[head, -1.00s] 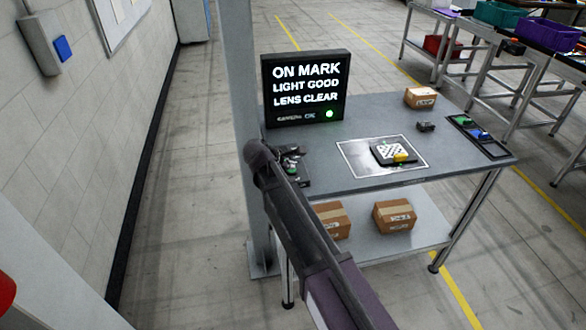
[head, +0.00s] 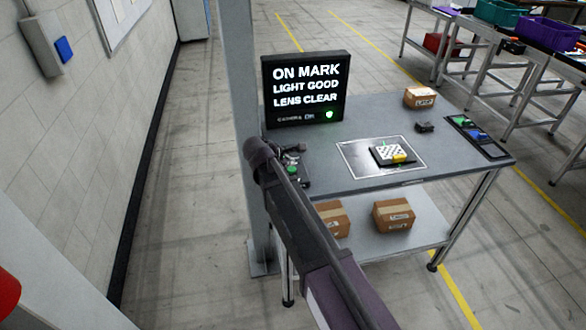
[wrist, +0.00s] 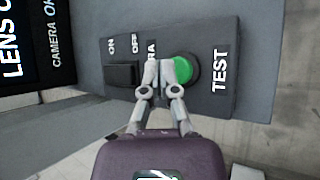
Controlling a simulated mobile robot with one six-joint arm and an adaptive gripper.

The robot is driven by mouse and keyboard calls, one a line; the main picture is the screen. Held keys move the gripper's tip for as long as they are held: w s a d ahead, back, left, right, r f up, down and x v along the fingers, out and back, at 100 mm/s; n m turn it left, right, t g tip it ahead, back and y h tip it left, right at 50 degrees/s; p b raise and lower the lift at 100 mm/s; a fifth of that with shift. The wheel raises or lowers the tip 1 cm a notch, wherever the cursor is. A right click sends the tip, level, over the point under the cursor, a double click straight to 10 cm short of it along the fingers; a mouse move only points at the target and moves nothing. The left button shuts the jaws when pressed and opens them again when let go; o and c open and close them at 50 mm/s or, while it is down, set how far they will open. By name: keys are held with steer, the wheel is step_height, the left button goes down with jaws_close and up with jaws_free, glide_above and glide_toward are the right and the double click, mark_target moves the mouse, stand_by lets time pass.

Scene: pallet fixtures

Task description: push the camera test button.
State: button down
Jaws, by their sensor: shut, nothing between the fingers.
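The green test button (wrist: 185,69) sits on a dark control box (wrist: 208,92) beside the word TEST in the wrist view. My gripper (wrist: 165,66) is shut and empty, with its fingertips at the button's left edge in that view; I cannot tell whether they touch it. A black ON/OFF switch (wrist: 122,75) is on the same box, left of the fingers. In the head view the button (head: 292,170) shows small beside my arm, at the table's left end. The screen (head: 305,88) reads ON MARK, LIGHT GOOD, LENS CLEAR, with a green light lit.
A grey post (head: 243,120) stands close at the table's left. On the table (head: 350,122) are a checkered target with a yellow block (head: 399,158), a small carton (head: 420,97) and a dark tray (head: 478,137). Cartons lie on the lower shelf.

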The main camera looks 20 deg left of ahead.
mark_target(290, 169)
steer(key=shift+r, duration=0.1)
step_height(290, 169, up, 5)
steer(key=p, duration=0.5)
stand_by(1.0)
steer(key=s+d+f+m+g, duration=0.2)
steer(key=d+m, duration=0.3)
steer(key=d, duration=0.8)
steer(key=s+d+f+m+g, duration=0.1)
steer(key=d+f+m+g, duration=0.3)
steer(key=d, duration=0.8)
steer(key=s+d+m+g+y, duration=0.1)
steer(key=s+d+m, duration=0.5)
steer(key=d, duration=0.3)
steer(key=s+d+m+g+y, duration=0.1)
steer(key=s+d+m+y, duration=0.1)
steer(key=s+d+m, duration=0.5)
steer(key=d, duration=0.3)
steer(key=shift+s+d+y, duration=0.15)
steer(key=shift+s+y, duration=0.15)
steer(key=shift+r, duration=0.1)
